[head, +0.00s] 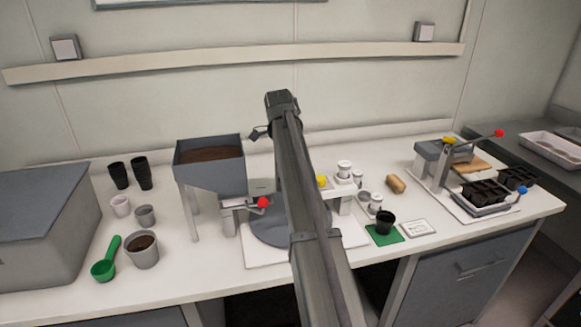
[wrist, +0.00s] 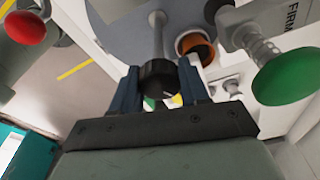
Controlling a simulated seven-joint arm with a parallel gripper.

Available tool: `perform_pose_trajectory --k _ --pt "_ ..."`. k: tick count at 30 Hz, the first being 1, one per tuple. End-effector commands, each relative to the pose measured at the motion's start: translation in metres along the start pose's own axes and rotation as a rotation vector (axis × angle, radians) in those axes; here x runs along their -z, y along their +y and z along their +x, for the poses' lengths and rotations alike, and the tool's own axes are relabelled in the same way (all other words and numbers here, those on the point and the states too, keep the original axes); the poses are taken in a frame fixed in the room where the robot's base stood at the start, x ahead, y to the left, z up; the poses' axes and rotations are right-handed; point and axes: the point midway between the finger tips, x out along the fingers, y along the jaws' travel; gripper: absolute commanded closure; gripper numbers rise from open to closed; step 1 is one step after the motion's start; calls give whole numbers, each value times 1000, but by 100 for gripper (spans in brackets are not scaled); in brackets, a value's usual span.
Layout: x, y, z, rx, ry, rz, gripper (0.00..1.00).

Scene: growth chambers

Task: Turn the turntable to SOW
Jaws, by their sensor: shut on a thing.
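The turntable is a grey disc (head: 268,232) on a white base in the middle of the bench; my arm covers much of it in the head view. In the wrist view the disc (wrist: 118,18) fills the upper middle. A grey post on it ends in a black knob (wrist: 157,80). My gripper (wrist: 158,70) has its two blue fingers on either side of that knob and is shut on it. A brown-orange pot (wrist: 196,48) sits beside the post. My gripper is hidden behind my arm in the head view. No SOW mark is readable.
A green knob (wrist: 286,77) on a spring, near lettering "FIRM", is close to the right of my gripper. A red knob (wrist: 26,27) is at upper left. The soil hopper (head: 210,165) stands left of the turntable, and a black pot on a green mat (head: 378,237) right.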

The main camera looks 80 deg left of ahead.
Motion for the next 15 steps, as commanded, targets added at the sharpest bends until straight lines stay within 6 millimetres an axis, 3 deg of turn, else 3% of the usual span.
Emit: perform_pose_trajectory --k 15 --pt "-1 1 0 -71 -1 440 72"
